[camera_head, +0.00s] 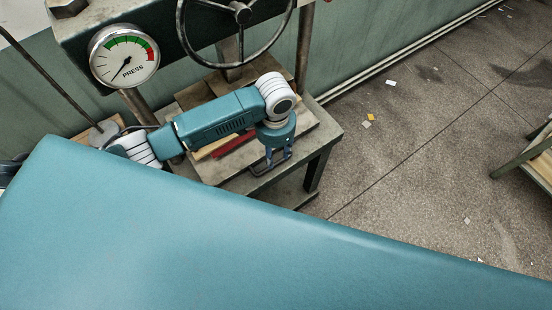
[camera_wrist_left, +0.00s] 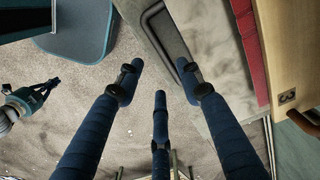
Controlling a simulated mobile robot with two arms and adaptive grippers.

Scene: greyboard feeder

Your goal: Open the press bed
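The press bed (camera_head: 315,131) is a pale slab on the press stand, below the gauge and handwheel. A dark handle (camera_head: 256,171) shows at its front edge, and as a dark rounded frame in the left wrist view (camera_wrist_left: 151,14). My left gripper (camera_head: 278,158) points down over that edge at the handle. In the left wrist view my left gripper (camera_wrist_left: 160,80) has its dark fingers spread, with nothing between them, and the handle lies just beyond the tips; contact cannot be told. My right gripper (camera_wrist_left: 42,90) shows small at the left of the wrist view, its fingers unclear.
A red strip (camera_head: 235,144) and boards lie on the bed under my left arm. The gauge (camera_head: 124,56) and handwheel (camera_head: 243,12) stand above. A bench (camera_head: 535,160) is at the right edge. The floor (camera_head: 400,150) between is open, with small scraps.

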